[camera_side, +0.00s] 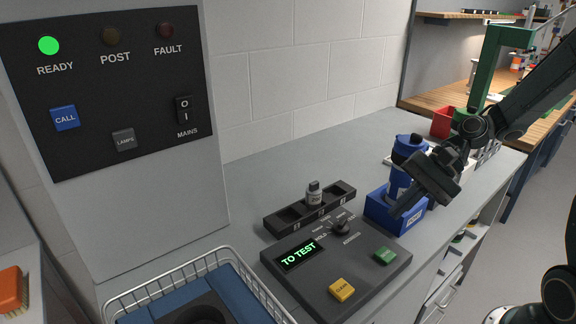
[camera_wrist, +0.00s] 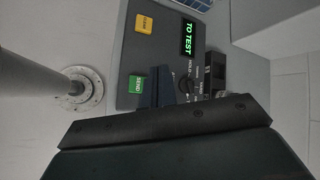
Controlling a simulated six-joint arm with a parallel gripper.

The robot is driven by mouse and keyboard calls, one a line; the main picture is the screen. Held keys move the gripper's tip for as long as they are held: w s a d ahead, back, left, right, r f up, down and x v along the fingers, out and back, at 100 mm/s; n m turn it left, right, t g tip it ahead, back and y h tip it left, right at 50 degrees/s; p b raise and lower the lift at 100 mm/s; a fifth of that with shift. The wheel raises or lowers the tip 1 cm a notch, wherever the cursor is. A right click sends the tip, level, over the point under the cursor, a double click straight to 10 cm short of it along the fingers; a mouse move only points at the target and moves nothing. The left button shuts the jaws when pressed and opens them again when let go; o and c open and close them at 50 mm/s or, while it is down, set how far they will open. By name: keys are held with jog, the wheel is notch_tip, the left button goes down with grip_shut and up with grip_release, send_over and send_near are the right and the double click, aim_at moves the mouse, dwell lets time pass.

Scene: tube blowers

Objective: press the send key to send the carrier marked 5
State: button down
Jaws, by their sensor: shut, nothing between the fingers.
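The green send key (camera_side: 385,256) sits at the right of the dark sloped console (camera_side: 368,286); it also shows in the wrist view (camera_wrist: 136,84). My gripper (camera_side: 397,212) is shut and empty, tilted down above the console's back right side, apart from the send key. In the wrist view its fingertips (camera_wrist: 156,90) appear just beside the send key. The display (camera_side: 298,254) reads "TO TEST". A dark selector knob (camera_side: 340,228) stands behind the keys. A small carrier (camera_side: 314,194) stands upright in the rack (camera_side: 283,222); its marking is too small to read.
A yellow key (camera_side: 341,289) lies left of the send key. A blue box (camera_side: 381,213) with a blue-capped bottle (camera_side: 408,149) stands behind my gripper. A wire basket (camera_side: 232,262) is at front left. The wall panel (camera_side: 104,95) shows a lit green READY lamp (camera_side: 48,45).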

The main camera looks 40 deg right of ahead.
aim_at(390, 252)
jog(key=shift+f, duration=0.2)
jog(key=shift+f, duration=4.2)
jog(key=shift+f, duration=0.85)
jog(key=shift+r, duration=3.35)
